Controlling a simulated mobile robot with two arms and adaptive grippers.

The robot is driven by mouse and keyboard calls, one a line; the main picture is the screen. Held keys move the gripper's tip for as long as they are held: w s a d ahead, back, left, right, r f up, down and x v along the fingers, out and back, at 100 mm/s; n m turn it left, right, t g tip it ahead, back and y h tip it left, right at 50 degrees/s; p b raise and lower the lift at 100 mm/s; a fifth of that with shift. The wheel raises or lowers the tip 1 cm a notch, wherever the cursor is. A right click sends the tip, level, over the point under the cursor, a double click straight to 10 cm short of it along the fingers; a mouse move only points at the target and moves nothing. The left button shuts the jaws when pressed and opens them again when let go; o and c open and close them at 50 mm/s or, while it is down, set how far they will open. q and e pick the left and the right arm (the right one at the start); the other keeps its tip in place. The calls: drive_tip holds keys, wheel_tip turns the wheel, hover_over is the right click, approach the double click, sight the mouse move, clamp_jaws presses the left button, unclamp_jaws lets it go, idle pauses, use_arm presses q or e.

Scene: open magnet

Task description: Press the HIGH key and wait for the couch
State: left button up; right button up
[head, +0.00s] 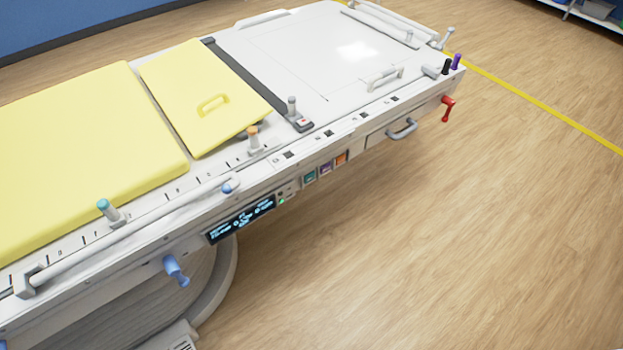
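The couch (75,150) runs from the lower left to the upper middle, with yellow pads on a pale frame. On its near side panel is a dark display (240,219) with lit pale-blue text too small to read. To the right of the display sit a teal key (309,176), a purple key (325,168) and an orange key (341,158). A small green light (282,201) shows between the display and these keys. I cannot read any key label, so I cannot tell which is HIGH. Neither of my grippers is in view.
A white side rail (130,232), a blue knob (176,271), a grey handle (402,129) and a red lever (447,109) stick out along the near side. The wooden floor (440,250) at the right is clear. A yellow line (540,102) crosses the floor behind.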

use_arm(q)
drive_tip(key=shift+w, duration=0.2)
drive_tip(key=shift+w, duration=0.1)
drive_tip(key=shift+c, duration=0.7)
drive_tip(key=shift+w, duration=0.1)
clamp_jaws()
